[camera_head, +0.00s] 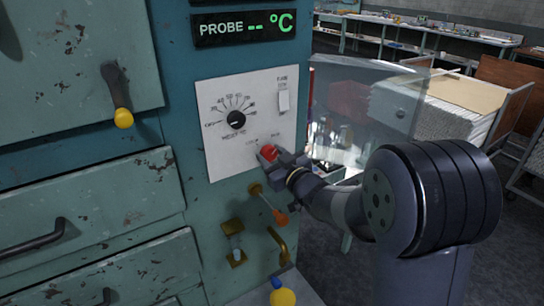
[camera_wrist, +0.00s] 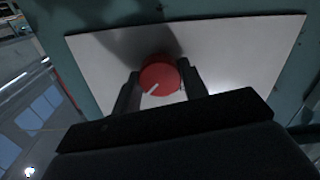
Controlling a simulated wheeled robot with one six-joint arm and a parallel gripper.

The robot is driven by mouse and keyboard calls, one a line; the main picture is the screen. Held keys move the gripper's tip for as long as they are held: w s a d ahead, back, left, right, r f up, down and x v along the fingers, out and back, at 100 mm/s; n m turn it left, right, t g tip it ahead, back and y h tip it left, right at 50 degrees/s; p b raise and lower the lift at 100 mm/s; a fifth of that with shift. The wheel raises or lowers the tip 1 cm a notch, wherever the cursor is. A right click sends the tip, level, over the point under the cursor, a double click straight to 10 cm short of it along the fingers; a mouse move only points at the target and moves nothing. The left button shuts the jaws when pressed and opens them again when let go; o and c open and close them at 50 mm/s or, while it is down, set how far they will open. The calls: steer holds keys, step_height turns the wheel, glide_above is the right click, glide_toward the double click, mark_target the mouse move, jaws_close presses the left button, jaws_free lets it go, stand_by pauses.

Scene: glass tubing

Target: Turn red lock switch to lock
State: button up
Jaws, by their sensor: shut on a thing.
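The red lock switch (camera_head: 268,152) is a round red knob low on the white control panel (camera_head: 220,152). In the wrist view the red switch (camera_wrist: 159,76) carries a white pointer line that slants down and to the left in the picture. My gripper (camera_head: 280,158) is at the switch, with one finger on each side of it. In the wrist view my gripper (camera_wrist: 158,85) is shut on the switch. The label above the switch is too small to read, and my gripper hides part of the panel around it.
A black dial (camera_head: 236,120) and a white rocker switch (camera_head: 284,100) sit higher on the panel. Below are an orange-tipped lever (camera_head: 280,216), a brass latch (camera_head: 234,242) and a brass handle (camera_head: 279,246). A clear shield (camera_head: 352,108) stands to the right.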

steer(key=shift+c, duration=1.2)
steer(key=shift+f+b, duration=0.1)
steer(key=shift+b, duration=0.2)
steer(key=n+b, duration=0.2)
steer(key=b, duration=0.1)
steer(key=shift+f+n, duration=0.15)
steer(key=shift+n, duration=0.25)
steer(key=n+b, duration=0.6)
steer(key=shift+b, duration=0.3)
steer(key=n+b, duration=0.3)
steer(key=n, duration=0.1)
steer(key=shift+n, duration=0.4)
steer(key=shift+n+b, duration=1.3)
steer(key=shift+n, duration=0.9)
steer(key=shift+r, duration=0.2)
steer(key=o, duration=1)
